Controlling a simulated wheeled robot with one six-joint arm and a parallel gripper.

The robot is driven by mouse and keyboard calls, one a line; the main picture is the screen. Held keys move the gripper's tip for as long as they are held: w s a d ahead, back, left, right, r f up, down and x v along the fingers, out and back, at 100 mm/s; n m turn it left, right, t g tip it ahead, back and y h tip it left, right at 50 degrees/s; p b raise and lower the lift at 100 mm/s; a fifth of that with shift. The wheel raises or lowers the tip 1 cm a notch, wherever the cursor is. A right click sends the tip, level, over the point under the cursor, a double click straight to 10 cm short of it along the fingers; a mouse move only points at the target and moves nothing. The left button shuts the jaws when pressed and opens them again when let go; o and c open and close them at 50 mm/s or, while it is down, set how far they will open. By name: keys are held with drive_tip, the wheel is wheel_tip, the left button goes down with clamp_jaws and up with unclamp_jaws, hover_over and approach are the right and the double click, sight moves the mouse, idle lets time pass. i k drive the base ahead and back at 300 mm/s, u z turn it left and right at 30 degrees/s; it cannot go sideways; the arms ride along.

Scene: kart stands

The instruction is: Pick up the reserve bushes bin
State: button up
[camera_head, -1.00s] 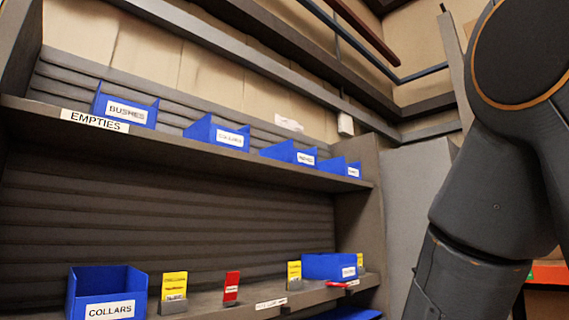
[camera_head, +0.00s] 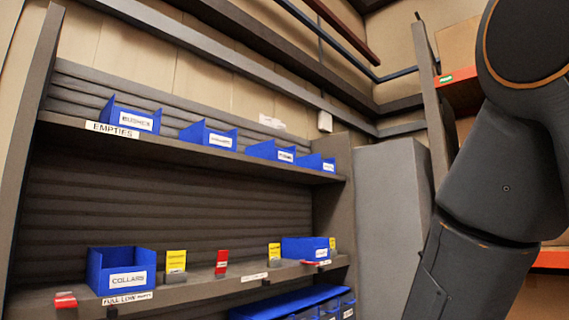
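A blue bin labelled BUSHES (camera_head: 131,117) stands at the left end of the upper shelf, above the EMPTIES label (camera_head: 112,130). Several more blue bins stand to its right on that shelf; their labels are too small to read surely. A blue bin labelled COLLARS (camera_head: 122,270) stands at the left of the lower shelf. Another blue bin (camera_head: 305,248) is at that shelf's right end, its label unreadable. A lower row of blue bins (camera_head: 322,306) shows partly at the bottom edge. No bin is marked as reserve legibly. My gripper is out of view; only my arm shows at right.
Yellow cards (camera_head: 176,261) and a red card (camera_head: 222,262) stand in holders on the lower shelf. A red tag (camera_head: 65,300) is at its left front. A grey cabinet (camera_head: 390,195) and orange-beamed racking (camera_head: 457,78) stand to the right.

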sight(267, 151)
drive_tip(key=z, duration=0.75)
drive_tip(key=i, duration=0.7)
drive_tip(key=z, duration=0.75)
drive_tip(key=i, duration=1.55)
drive_tip(key=u, duration=0.85)
